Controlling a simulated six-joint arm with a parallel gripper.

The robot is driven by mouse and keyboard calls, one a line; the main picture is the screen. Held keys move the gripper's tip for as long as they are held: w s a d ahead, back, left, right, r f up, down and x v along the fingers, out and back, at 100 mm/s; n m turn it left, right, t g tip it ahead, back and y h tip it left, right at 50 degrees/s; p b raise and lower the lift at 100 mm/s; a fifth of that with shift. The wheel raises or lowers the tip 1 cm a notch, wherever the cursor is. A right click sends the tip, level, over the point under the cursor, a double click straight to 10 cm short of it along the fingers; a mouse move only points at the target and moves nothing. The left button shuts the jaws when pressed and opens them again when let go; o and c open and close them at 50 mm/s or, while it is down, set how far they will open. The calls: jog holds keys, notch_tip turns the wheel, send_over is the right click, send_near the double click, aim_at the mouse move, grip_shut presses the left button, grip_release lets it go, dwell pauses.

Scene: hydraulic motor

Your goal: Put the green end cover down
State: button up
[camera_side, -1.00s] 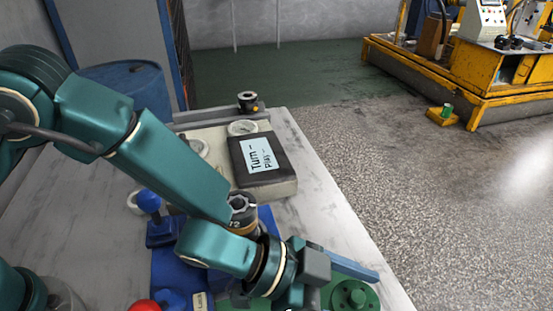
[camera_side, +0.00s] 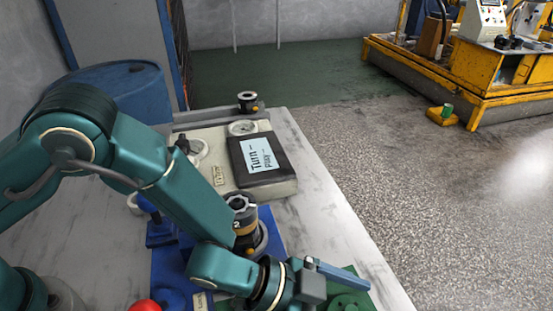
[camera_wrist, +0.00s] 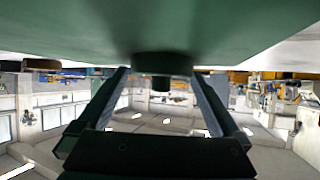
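The green end cover (camera_side: 348,302) is a round flanged disc at the bottom edge of the side view, partly cut off and partly behind my gripper (camera_side: 345,277). In the wrist view the cover (camera_wrist: 60,30) fills the top as a wide green underside, with a darker round boss between my two fingers. My gripper (camera_wrist: 160,82) appears shut on this boss, the fingertips close against both its sides. The side view shows only one blue finger clearly. Whether the cover touches the table cannot be seen.
A blue fixture (camera_side: 165,270) with a dark motor part (camera_side: 243,222) and a red knob (camera_side: 145,306) stands left of my gripper. A box with a screen (camera_side: 265,165) is farther back. The pale table (camera_side: 325,215) is bare to the right of the fixture.

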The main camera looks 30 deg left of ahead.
jog(key=shift+r, duration=0.1)
jog(key=shift+a+r, duration=0.15)
jog(key=v, duration=1.1)
jog(key=shift+s+a+r, duration=0.1)
jog(key=shift+s+a, duration=0.15)
jog(key=shift+r, duration=0.15)
